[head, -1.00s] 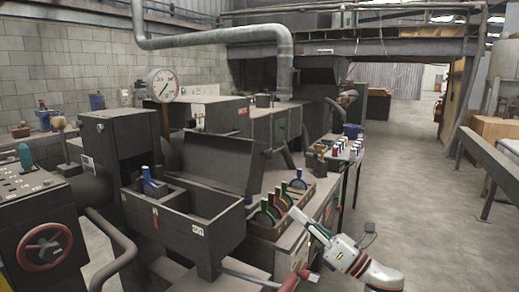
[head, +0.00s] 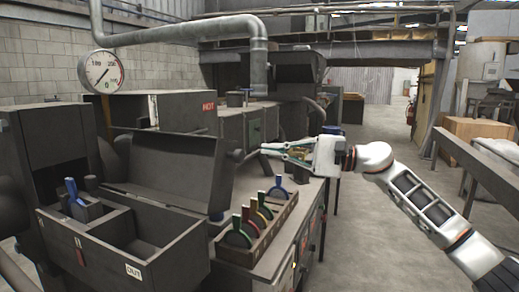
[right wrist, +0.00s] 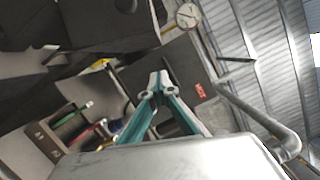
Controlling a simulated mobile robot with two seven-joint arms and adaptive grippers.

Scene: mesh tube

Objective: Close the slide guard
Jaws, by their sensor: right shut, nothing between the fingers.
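The task's slide guard is not marked; the likeliest part is the dark hinged panel (head: 165,165), which stands raised and tilted behind an open-topped dark box (head: 125,250) marked OUT. A dark rounded end (head: 239,155) sticks out at the panel's right side. My right gripper (head: 264,150) is shut and empty, with its fingertips pointing left just right of that rounded end; I cannot tell if they touch. In the right wrist view the shut fingertips (right wrist: 155,86) show with dark machine surfaces beyond. My left gripper is not in view.
A tray (head: 262,240) of several coloured-handled levers sits below my right gripper. A blue lever (head: 74,191) stands in the box. A round gauge (head: 101,72) and a large pipe (head: 190,33) are behind. Open floor (head: 385,225) lies to the right.

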